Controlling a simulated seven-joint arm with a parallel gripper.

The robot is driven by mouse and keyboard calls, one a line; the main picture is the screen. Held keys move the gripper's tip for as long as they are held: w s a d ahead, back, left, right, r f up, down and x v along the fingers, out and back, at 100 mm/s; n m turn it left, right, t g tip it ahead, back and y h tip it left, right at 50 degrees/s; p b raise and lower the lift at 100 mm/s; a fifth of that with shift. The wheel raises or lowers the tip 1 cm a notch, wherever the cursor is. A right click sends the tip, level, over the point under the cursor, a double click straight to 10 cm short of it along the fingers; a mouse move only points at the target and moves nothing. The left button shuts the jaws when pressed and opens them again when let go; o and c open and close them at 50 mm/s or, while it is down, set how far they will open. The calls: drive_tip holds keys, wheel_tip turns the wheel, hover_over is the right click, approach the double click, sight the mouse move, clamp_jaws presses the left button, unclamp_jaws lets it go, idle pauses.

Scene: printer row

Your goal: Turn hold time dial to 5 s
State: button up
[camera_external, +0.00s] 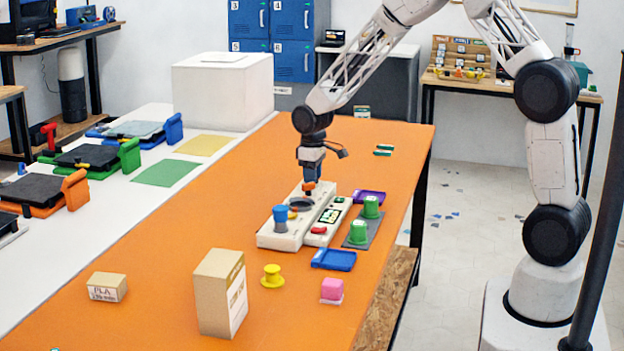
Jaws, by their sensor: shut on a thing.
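A white control console (268,240) stands on the orange table in the external view. It carries a blue knob (280,218), a dark round recess (300,204) and a small orange-red knob (309,186) at its far end. My gripper (311,180) points straight down over the far end of the console, shut on the orange-red knob. The fingertips are small here. The dial markings are too small to read, so I cannot tell its setting.
Two green spools (358,232) stand on a grey mat right of the console, by a blue tray (334,260) and a purple tray (369,197). A yellow spool (272,276), a pink block (332,288) and a cardboard box (215,295) stand nearer. The table's far end is mostly clear.

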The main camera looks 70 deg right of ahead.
drive_tip(key=shift+r, duration=0.1)
idle(0.3)
drive_tip(key=o, duration=0.9)
drive_tip(key=shift+r, duration=3.85)
